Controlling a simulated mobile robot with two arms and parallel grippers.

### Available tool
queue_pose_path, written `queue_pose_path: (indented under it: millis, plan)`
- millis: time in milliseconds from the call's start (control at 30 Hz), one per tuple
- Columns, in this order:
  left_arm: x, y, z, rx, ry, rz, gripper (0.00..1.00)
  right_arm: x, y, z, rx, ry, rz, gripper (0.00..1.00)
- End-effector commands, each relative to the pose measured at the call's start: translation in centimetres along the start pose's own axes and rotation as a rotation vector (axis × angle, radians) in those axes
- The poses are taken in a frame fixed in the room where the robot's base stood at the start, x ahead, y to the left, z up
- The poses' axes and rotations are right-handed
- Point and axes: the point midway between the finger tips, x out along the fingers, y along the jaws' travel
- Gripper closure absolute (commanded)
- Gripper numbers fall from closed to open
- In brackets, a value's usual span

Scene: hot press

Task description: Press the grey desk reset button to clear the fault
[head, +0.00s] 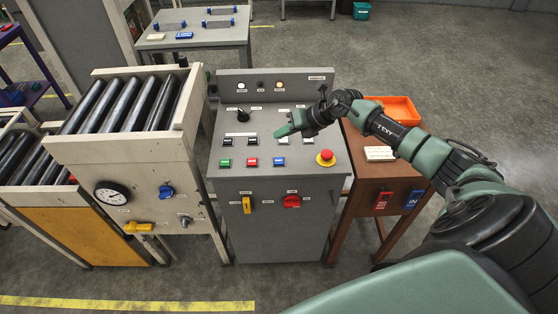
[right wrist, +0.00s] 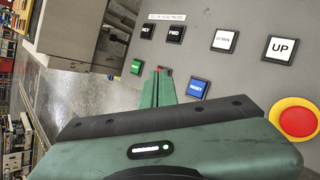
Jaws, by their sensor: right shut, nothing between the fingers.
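The grey desk (head: 310,185) stands in the middle of the head view, with a sloped button panel. Its blue button (head: 279,162) is in the lower button row, right of a red one. In the right wrist view the blue button (right wrist: 197,88) has a white label that appears to read RESET. My right gripper (head: 281,131) is shut and empty above the panel, beyond the blue button in the head view. In the right wrist view its closed green fingers (right wrist: 160,73) lie left of the blue button and partly hide the red button. My left gripper is not in view.
A red mushroom button on a yellow base (head: 326,157) sits right of the blue button. A green button (head: 226,163) and black buttons (head: 227,142) are to the left. A roller stand (head: 120,155) is left of the desk; a brown table with an orange tray (head: 400,106) is right.

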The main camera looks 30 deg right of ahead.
Motion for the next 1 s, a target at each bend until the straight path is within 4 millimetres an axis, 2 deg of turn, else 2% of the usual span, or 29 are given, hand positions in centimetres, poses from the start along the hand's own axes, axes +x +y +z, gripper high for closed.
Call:
queue_pose_path:
  millis: [267,700,1000]
  plan:
    - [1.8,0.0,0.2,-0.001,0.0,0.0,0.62,1.6,-1.1,-1.2,0.001,0.0,0.002,1.0]
    - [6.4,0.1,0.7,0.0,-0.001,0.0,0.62,5.7,-4.1,-4.1,0.001,0.0,0.001,1.0]
    - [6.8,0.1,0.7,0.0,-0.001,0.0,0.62,6.1,-4.4,-4.4,0.0,-0.002,0.002,1.0]
